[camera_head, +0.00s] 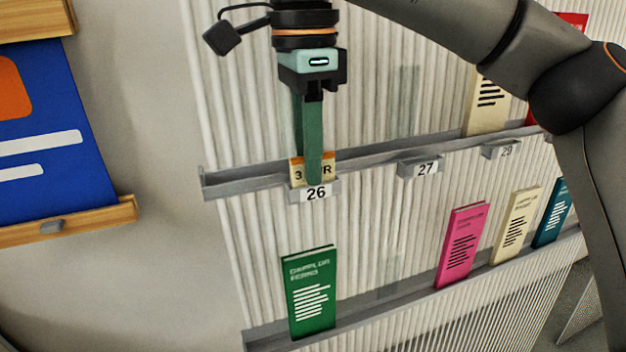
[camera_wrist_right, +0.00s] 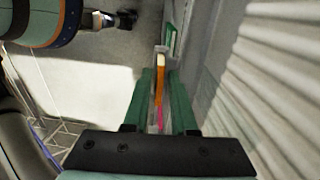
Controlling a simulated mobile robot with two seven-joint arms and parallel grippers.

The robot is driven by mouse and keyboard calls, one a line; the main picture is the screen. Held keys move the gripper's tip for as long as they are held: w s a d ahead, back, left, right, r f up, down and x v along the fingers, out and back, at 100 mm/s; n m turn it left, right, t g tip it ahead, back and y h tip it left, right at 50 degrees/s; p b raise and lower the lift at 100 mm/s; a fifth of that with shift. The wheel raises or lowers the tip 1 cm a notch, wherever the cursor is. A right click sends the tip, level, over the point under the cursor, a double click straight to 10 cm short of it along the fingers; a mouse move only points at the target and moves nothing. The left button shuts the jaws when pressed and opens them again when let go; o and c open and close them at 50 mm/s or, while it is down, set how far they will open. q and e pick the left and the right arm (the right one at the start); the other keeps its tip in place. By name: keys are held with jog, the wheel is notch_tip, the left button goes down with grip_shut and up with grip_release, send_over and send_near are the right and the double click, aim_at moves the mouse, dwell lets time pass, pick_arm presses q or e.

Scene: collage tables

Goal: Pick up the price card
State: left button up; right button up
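The price card (camera_head: 327,168) is small, with an orange top edge and dark characters. It stands in the grey holder marked 26 (camera_head: 316,194) on the upper rail. My right gripper (camera_head: 309,170) points down at it, and one green finger covers the card's middle. In the right wrist view an orange strip, apparently the card (camera_wrist_right: 159,77), shows in the narrow gap between the fingers of my right gripper (camera_wrist_right: 163,88). The fingers look slightly apart around it; contact is not clear. My left gripper is not recognisable in either view.
The ribbed wall carries the upper rail (camera_head: 240,184) and a lower rail with green (camera_head: 311,297), pink (camera_head: 461,246), cream (camera_head: 515,226) and teal booklets. A blue poster (camera_head: 50,110) on a wooden ledge (camera_head: 70,224) is at left.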

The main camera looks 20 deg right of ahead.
jog(key=shift+c, duration=0.2)
grip_shut()
dwell(0.5)
